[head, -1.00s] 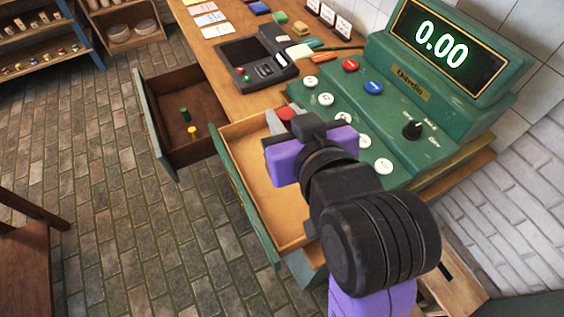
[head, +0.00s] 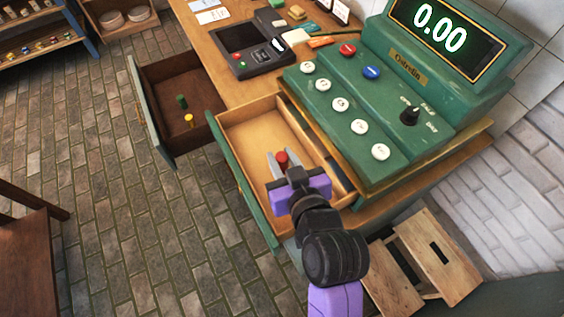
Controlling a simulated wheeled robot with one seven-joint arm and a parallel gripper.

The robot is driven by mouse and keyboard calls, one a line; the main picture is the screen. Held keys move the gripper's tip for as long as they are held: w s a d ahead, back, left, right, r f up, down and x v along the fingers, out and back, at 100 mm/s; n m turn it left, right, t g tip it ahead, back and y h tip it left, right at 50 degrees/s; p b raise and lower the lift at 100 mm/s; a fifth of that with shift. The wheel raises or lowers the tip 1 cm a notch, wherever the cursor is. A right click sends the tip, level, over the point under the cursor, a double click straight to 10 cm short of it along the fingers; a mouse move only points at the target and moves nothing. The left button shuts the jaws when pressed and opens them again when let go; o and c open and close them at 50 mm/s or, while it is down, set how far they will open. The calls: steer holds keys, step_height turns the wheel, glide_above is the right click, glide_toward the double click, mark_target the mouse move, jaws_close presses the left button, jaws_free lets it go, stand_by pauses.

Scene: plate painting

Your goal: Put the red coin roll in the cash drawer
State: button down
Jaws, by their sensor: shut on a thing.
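The red coin roll (head: 282,160) stands upright between the fingertips of my gripper (head: 280,164), which is shut on it. My gripper and the roll are over the pulled-out cash drawer (head: 240,135) under the green register. In the picture the roll lies within the drawer's walls. I cannot tell whether its lower end touches the drawer floor, as the gripper hides it. The bare wooden floor of the drawer shows to the left of and above the gripper.
The green cash register (head: 390,85) stands to the right of the drawer. A second open drawer (head: 165,85), dark inside, holds a green roll (head: 181,101) and a yellow roll (head: 189,120). A card terminal (head: 248,50) lies on the counter. A wooden stool (head: 445,260) stands at lower right.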

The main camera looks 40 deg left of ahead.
steer(key=shift+f, duration=1.2)
steer(key=shift+f, duration=0.2)
steer(key=c, duration=1.2)
jaws_free()
steer(key=shift+o, duration=0.2)
